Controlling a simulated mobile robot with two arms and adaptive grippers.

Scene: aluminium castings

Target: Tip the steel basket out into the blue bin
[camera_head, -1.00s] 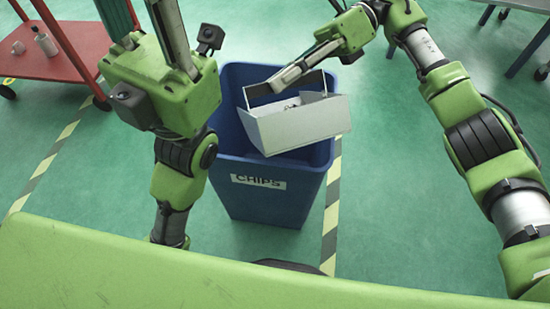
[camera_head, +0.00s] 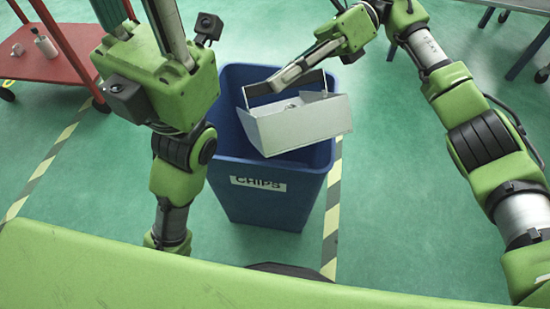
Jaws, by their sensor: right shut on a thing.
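The steel basket (camera_head: 300,125) is a pale grey open box, held tilted over the mouth of the blue bin (camera_head: 255,200). Its broad outer wall faces me, and a dark strip shows along its far side. Only a small bit of something shows inside; most of the inside is hidden.
A red cart (camera_head: 50,60) with small items stands at the upper left. A grey table (camera_head: 515,5) is at the upper right. Yellow-black floor tape (camera_head: 333,215) runs along the bin's right side. The green floor around the bin is mostly clear.

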